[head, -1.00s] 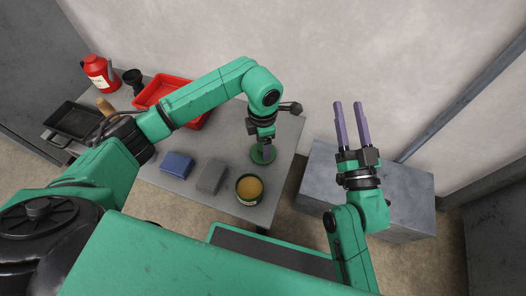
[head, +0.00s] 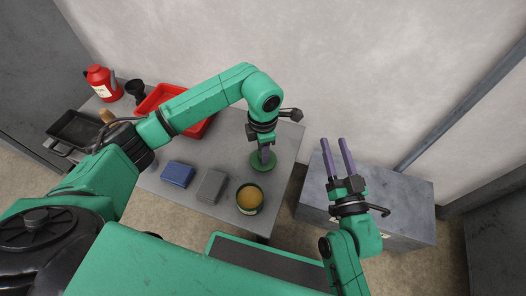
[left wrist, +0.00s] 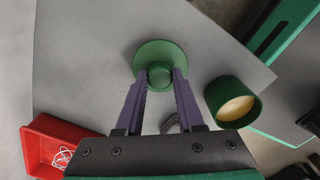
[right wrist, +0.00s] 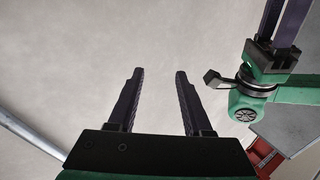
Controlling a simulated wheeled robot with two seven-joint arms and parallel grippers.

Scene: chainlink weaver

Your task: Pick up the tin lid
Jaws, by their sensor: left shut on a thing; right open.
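The tin lid (head: 262,166) is a green disc with a round knob on the grey table, near its right edge. It also shows in the left wrist view (left wrist: 158,53). My left gripper (head: 264,155) points down at the lid. In the left wrist view its fingers (left wrist: 160,78) are shut on the lid's knob, one on each side. I cannot tell whether the lid touches the table. The open green tin (head: 249,198) with yellowish contents stands in front of the lid. My right gripper (head: 332,158) is open and empty, right of the table; its fingers show in the right wrist view (right wrist: 158,85).
A blue block (head: 177,174) and a grey block (head: 212,186) lie left of the tin. A red tray (head: 152,100), a red canister (head: 101,83), a black cup (head: 136,88) and a black pan (head: 75,132) stand further left. A grey cabinet (head: 405,205) stands at right.

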